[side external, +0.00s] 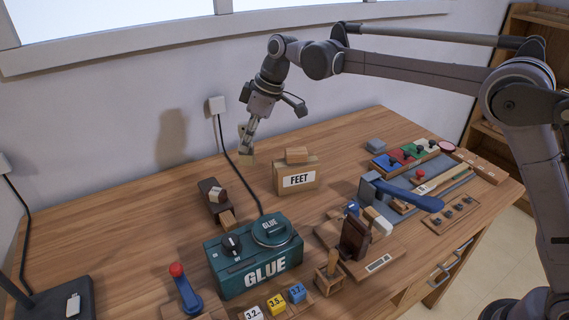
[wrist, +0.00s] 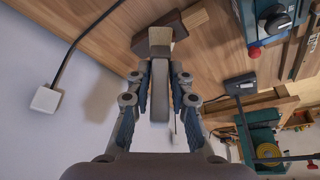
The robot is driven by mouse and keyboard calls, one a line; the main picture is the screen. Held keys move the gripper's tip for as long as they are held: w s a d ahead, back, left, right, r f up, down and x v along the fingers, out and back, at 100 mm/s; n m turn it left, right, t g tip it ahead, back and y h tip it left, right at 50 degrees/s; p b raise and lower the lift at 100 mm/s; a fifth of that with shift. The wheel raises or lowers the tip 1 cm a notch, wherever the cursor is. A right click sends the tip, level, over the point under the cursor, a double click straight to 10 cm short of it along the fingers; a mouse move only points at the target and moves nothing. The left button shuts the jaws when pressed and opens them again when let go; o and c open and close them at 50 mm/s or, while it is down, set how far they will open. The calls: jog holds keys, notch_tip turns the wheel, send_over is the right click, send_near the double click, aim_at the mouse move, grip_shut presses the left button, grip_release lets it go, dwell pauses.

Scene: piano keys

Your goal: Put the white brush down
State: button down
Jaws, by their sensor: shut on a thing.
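My gripper (side external: 248,148) is at the back left of the scene, above the table (side external: 120,240) and near the wall. It is shut on a pale piece (side external: 247,159), which I take to be the white brush. In the wrist view my gripper (wrist: 160,68) has a light grey bar, the brush's handle (wrist: 159,105), between its fingers. A broader block shows beyond the tips; I cannot tell for sure that it is part of the brush. The held piece appears clear of the tabletop in the side view.
A cardboard FEET box (side external: 298,180) stands just right of my gripper. A dark brown block (side external: 208,187) lies in front. The green GLUE box (side external: 225,275) is nearer the camera. A black cable (side external: 225,150) runs down behind. Bare table lies at the left.

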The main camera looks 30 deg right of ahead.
jog(key=s+d+m+t+h, duration=0.3)
jog(key=d+m, duration=0.8)
jog(key=d, duration=3.1)
jog(key=shift+g+h, duration=0.3)
jog(key=shift+g, duration=0.2)
jog(key=shift+w+a+f, duration=1.15)
jog(key=shift+a+f, duration=0.3)
jog(key=shift+f, duration=1.25)
jog(key=shift+w+a+f, duration=1.1)
jog(key=shift+a+f, duration=0.35)
jog(key=shift+f, duration=1.2)
jog(key=shift+w+a+f, duration=1.15)
jog(key=shift+a+f, duration=0.3)
jog(key=shift+f, duration=1.25)
jog(key=shift+f, duration=0.15)
jog(key=c, duration=1.2)
grip_release()
